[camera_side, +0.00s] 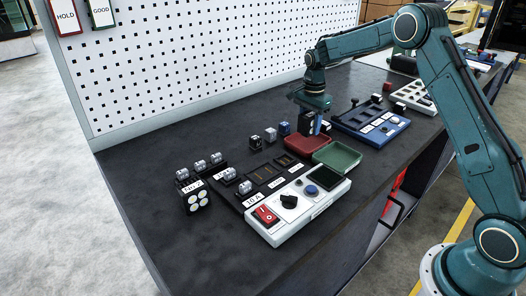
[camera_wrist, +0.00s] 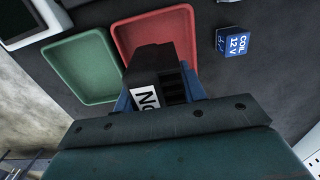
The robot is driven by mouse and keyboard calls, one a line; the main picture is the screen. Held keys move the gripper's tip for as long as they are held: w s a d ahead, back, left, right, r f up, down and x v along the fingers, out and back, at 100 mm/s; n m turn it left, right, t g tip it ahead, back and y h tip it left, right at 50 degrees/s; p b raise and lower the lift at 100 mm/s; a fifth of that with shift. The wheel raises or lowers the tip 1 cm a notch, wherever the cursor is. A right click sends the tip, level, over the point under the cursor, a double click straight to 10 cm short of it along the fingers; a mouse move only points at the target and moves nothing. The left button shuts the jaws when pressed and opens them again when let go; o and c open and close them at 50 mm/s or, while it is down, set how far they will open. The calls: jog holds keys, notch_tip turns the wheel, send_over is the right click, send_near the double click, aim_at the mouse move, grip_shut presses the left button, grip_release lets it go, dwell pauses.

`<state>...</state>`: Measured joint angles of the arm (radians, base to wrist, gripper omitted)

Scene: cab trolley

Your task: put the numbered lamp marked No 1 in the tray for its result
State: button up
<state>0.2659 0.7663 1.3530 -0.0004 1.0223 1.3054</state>
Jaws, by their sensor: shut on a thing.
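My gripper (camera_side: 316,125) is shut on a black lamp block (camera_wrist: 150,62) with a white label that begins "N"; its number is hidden. In the wrist view the block sits between the blue fingers and overlaps the near part of the red tray (camera_wrist: 178,22). In the side view my gripper is at the back edge of the red tray (camera_side: 308,145); the height of the block above it is hard to tell. The green tray (camera_side: 338,157) is beside the red one and looks empty.
A white tester (camera_side: 285,222) with a red switch and knob lies in front of the trays. A blue block marked COIL 12V (camera_wrist: 233,42) stands near the red tray. A blue panel (camera_side: 370,125) is to the right. Red HOLD (camera_side: 65,16) and green GOOD (camera_side: 100,12) signs hang on the pegboard.

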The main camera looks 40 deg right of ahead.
aim_at(307, 144)
jog(key=shift+f, duration=0.1)
jog(key=shift+f, duration=2)
jog(key=shift+f, duration=0.1)
jog(key=o, duration=1.3)
notch_tip(307, 144, up, 12)
jog(key=shift+f, duration=0.25)
jog(key=shift+r, duration=0.35)
